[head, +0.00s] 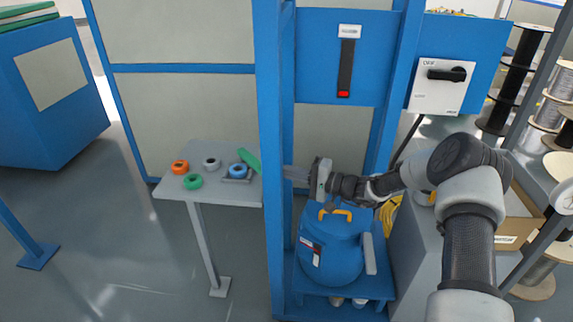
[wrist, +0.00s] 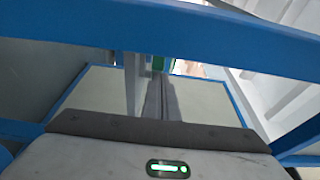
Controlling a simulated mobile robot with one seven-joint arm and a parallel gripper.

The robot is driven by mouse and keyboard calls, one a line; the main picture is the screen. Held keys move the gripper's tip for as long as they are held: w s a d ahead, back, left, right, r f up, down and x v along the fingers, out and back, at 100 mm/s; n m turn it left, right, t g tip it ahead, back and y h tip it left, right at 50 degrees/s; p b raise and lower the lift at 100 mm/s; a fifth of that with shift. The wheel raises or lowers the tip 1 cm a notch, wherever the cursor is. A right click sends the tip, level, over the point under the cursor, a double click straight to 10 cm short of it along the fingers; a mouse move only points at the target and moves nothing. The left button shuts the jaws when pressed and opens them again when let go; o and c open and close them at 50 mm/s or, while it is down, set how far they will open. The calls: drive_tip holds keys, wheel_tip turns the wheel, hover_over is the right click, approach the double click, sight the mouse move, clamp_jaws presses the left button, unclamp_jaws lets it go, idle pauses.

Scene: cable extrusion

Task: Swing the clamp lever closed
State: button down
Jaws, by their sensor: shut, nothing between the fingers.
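A green bar (head: 248,160), which looks like the clamp lever, stands tilted at the right edge of the small grey table (head: 215,150). It is beside a blue ring (head: 238,170) on a dark grey plate. In the wrist view a bit of green (wrist: 160,64) shows just past my fingertips. My gripper (head: 288,172) points left at the blue post, which hides what lies beyond its tips. In the wrist view its fingers (wrist: 158,82) lie together, shut and empty. I cannot tell whether they touch the green bar.
The blue post (head: 271,120) rises between my gripper and the table, and a blue beam (wrist: 150,30) crosses close in the wrist view. A blue drum (head: 333,245) stands below my wrist. Orange (head: 180,167), green (head: 193,182) and grey (head: 211,163) rings lie on the table.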

drive_tip(key=shift+s+a, duration=0.8)
drive_tip(key=shift+s, duration=0.25)
